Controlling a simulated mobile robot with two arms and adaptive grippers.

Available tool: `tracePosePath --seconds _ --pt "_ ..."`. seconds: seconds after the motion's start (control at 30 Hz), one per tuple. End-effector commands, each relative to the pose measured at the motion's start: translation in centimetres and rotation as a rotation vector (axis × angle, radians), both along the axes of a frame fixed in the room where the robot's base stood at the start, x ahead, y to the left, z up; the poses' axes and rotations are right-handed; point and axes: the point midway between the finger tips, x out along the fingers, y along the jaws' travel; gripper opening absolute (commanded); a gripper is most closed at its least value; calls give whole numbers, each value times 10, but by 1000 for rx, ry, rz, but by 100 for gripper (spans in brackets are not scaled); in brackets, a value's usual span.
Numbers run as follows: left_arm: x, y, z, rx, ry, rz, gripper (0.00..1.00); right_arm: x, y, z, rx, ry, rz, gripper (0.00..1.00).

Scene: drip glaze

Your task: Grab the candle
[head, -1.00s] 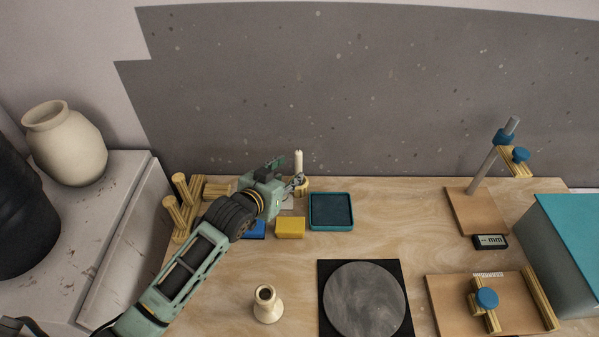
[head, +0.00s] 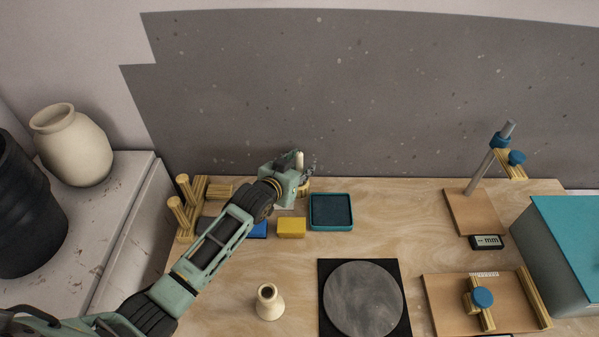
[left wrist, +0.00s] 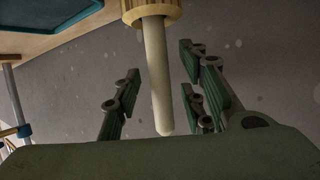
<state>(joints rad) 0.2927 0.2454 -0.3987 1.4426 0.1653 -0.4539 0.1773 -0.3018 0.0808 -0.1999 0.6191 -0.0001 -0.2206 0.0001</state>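The candle (head: 299,160) is a slim cream stick, upright in a round wooden holder (head: 304,185) at the back of the table. My left gripper (head: 306,166) is at the candle and partly covers it and its holder. In the left wrist view, which is upside down, the candle (left wrist: 157,75) stands between the spread fingers (left wrist: 165,98), with visible gaps on both sides. The left gripper is open, and its fingers do not appear to touch the candle. The wooden holder (left wrist: 152,12) is beyond the fingertips there. My right gripper is not in view.
A teal tray (head: 331,228), a yellow block (head: 291,228) and a partly hidden blue block (head: 259,229) are near the gripper. Wooden pegs (head: 184,207) stand left. A cream candlestick-like piece (head: 269,303) and grey disc (head: 363,299) are in front. The grey wall is close behind.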

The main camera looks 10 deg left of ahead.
Motion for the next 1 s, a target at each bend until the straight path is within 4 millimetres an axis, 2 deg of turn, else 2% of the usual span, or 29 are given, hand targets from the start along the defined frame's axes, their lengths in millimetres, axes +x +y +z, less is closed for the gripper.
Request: tracePosePath --seconds 0.07,0.5,1.0 --pt "0 0 0 0 0 0 37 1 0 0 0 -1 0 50" --pt "0 0 0 0 1 0 0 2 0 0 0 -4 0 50" --pt "0 0 6 0 -1 0 0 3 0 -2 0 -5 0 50"
